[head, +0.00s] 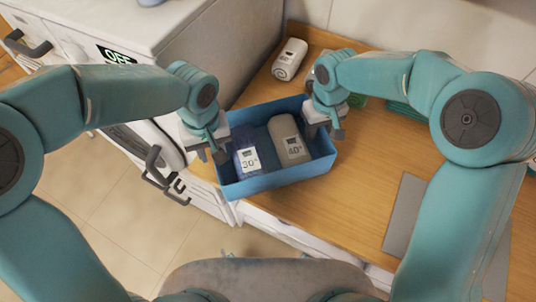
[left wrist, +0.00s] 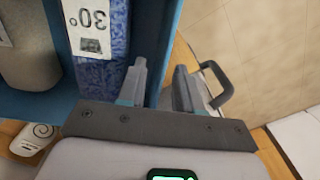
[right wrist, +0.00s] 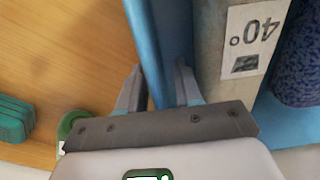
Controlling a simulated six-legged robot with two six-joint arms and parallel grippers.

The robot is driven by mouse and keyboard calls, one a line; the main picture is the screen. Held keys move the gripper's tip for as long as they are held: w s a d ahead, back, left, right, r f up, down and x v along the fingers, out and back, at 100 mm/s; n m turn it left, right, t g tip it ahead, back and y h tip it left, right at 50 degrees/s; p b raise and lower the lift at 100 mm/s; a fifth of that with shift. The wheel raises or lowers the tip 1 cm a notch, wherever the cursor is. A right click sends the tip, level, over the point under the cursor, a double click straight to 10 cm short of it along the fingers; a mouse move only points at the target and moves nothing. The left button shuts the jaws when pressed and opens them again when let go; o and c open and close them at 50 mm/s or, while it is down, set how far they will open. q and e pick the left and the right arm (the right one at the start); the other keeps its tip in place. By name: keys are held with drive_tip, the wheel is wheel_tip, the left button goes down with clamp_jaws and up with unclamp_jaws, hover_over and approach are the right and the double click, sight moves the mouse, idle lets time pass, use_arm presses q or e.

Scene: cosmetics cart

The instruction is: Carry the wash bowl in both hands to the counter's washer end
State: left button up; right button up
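The wash bowl (head: 285,181) is a blue rectangular tub at the middle of the head view, over the wooden counter's front edge at its washer end. My right gripper (head: 334,134) is shut on the right wall in the same way (right wrist: 160,92). I cannot tell whether the bowl's base touches the counter.
The white washer (head: 85,25), with an OFF display and dark handles, stands at the left. Green items (head: 405,112) lie farther right. A grey mat (head: 404,205) lies on the counter (head: 360,190), with bare wood between it and the bowl.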

use_arm(q)
drive_tip(key=shift+w+r, duration=0.15)
drive_tip(key=shift+r, duration=0.2)
use_arm(e)
drive_tip(key=shift+w, duration=0.1)
drive_tip(key=shift+r, duration=0.15)
use_arm(q)
wheel_tip(320, 180, up, 11)
drive_tip(key=shift+r, duration=0.15)
use_arm(e)
wheel_tip(320, 180, up, 12)
drive_tip(key=shift+f, duration=0.15)
use_arm(q)
drive_tip(key=shift+d, duration=0.1)
use_arm(e)
drive_tip(key=shift+d, duration=0.1)
use_arm(q)
drive_tip(key=shift+s, duration=0.2)
